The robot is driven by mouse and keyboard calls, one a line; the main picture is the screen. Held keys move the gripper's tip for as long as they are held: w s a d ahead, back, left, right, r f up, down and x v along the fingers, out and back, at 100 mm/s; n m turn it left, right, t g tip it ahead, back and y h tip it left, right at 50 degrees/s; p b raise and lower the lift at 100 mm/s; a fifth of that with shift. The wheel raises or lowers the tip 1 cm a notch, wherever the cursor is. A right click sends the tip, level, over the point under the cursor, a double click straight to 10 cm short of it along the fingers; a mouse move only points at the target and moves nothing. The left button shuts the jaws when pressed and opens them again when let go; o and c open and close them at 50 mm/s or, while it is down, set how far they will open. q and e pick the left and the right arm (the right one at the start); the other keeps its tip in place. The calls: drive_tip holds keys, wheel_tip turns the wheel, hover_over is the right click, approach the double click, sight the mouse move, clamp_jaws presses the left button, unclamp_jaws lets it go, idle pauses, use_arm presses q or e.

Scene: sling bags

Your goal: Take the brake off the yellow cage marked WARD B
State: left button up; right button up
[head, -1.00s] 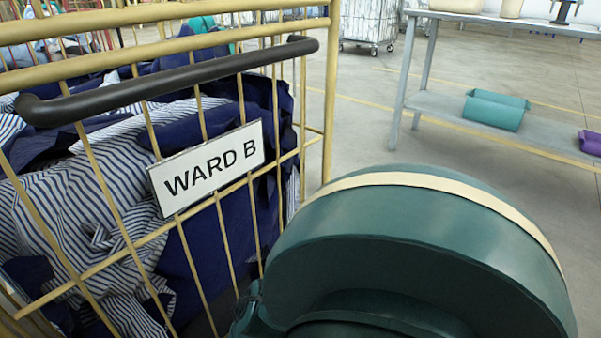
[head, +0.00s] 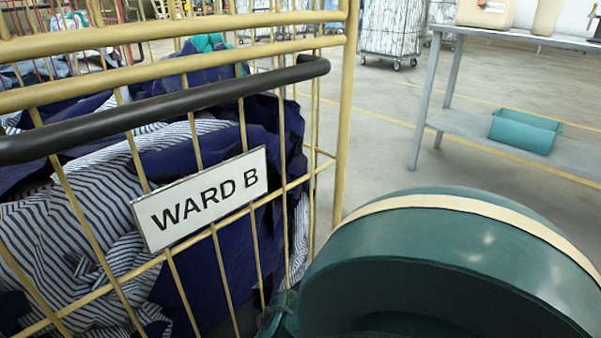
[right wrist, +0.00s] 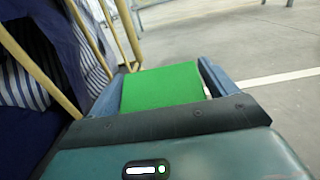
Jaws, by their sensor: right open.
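The yellow cage (head: 345,120) with the white WARD B sign (head: 200,198) fills the left of the head view. A black handle bar (head: 170,105) runs across its front, above the sign. In the right wrist view, cage bars (right wrist: 40,62) stand at the left. My right gripper (right wrist: 163,72) is open, with its two blue fingers apart. A flat bright green piece (right wrist: 162,88) shows between the fingers; I cannot tell whether it is the brake pedal or whether the fingers touch it. The cage's wheels are not in view. My left gripper is not in view.
Striped and navy cloth (head: 75,220) fills the cage. A grey shelf table (head: 470,122) stands at the back right, with a teal bin (head: 525,131) on its lower shelf. A wire cage (head: 392,28) stands farther back. The floor (head: 375,150) between is clear.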

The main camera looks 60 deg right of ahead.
drive_tip(key=c, duration=1.1)
